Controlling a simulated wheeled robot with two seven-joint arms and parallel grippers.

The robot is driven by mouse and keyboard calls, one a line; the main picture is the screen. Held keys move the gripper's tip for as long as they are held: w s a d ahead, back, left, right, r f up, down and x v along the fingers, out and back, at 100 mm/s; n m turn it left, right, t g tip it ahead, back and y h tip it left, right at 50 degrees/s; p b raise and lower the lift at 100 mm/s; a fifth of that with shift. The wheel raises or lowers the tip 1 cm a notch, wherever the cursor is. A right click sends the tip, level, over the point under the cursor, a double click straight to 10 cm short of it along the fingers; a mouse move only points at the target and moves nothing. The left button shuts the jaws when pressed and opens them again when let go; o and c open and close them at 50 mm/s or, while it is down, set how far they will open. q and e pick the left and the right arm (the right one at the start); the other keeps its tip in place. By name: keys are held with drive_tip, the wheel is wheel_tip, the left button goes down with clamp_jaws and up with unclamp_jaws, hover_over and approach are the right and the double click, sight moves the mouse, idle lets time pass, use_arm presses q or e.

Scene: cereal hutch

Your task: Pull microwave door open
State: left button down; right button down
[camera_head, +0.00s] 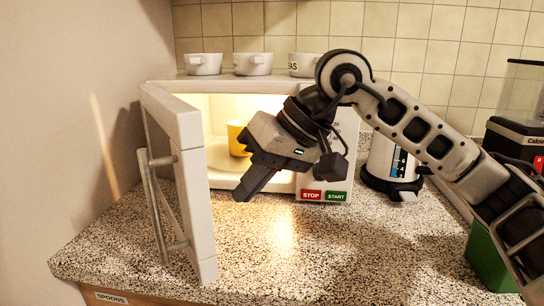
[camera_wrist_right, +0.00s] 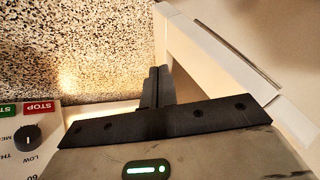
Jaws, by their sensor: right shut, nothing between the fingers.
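The microwave (camera_head: 222,84) stands on the counter at the back left, its inside lit. Its door (camera_head: 188,190) is swung wide open toward the front left. The door's bar handle (camera_head: 157,208) is on its outer left side. A yellow mug (camera_head: 237,138) is inside the microwave. My right gripper (camera_head: 243,196) is shut and empty, in front of the opening and to the right of the door, apart from the handle. In the wrist view its shut fingers (camera_wrist_right: 157,85) point toward the counter beside the door (camera_wrist_right: 205,70). My left gripper is not in view.
Several white bowls (camera_head: 252,64) stand on top of the microwave. The STOP and START buttons (camera_head: 323,196) are at its right. A white and black kettle-like appliance (camera_head: 385,160) and a green box (camera_head: 487,258) stand further right. The front counter (camera_head: 310,255) is clear.

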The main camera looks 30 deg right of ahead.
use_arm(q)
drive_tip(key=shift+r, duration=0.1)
use_arm(e)
drive_tip(key=a, duration=0.3)
drive_tip(key=shift+s+a+r, duration=0.15)
drive_tip(key=shift+s+a, duration=0.05)
drive_tip(key=shift+a, duration=0.15)
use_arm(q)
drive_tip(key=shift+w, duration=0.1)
use_arm(e)
drive_tip(key=shift+a, duration=0.1)
